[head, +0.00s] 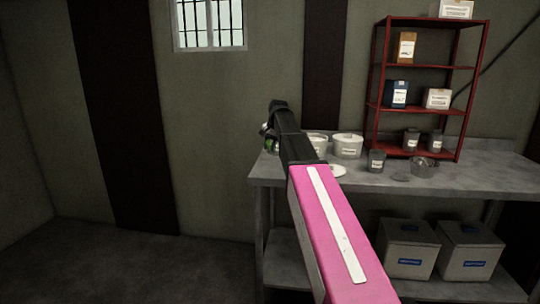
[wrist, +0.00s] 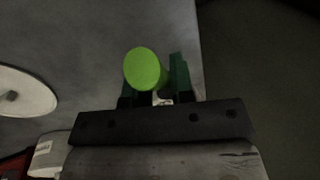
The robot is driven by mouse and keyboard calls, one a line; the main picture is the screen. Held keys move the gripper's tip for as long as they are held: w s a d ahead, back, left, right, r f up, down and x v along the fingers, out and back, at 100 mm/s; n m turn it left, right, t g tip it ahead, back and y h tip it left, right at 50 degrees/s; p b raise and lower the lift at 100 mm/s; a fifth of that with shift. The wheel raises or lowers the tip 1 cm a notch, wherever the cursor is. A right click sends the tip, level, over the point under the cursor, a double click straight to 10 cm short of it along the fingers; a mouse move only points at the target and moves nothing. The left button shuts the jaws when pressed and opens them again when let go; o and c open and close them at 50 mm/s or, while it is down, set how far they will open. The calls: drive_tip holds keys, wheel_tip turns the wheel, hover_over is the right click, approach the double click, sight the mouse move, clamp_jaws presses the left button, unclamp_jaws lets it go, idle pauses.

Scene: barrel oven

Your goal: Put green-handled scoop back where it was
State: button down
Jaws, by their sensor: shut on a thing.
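The scoop's green handle (wrist: 146,68) shows end-on in the wrist view, a bright green round end between the two dark green fingers of my gripper (wrist: 155,78). My gripper is shut on it. The rest of the scoop is hidden behind the handle. In the head view my pink and black arm reaches over the left end of the grey worktop (head: 400,181). There my gripper is mostly hidden behind the arm, with only a small bit of green showing beside it.
White tubs (head: 347,146) stand on the worktop right of my arm, with a white disc (head: 337,170) in front. A dark tin (head: 376,160) and a metal pot (head: 423,167) are farther right. A red shelf rack (head: 408,107) stands behind. Grey bins (head: 408,248) sit below. Open floor lies left.

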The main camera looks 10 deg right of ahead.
drive_tip(key=shift+d+x, duration=0.15)
drive_tip(key=shift+x, duration=0.8)
drive_tip(key=shift+d+x, duration=0.15)
drive_tip(key=shift+x, duration=0.75)
drive_tip(key=shift+s+f, duration=0.25)
drive_tip(key=c, duration=1)
unclamp_jaws()
drive_tip(key=shift+r, duration=0.15)
drive_tip(key=v, duration=1.2)
drive_tip(key=shift+d, duration=0.1)
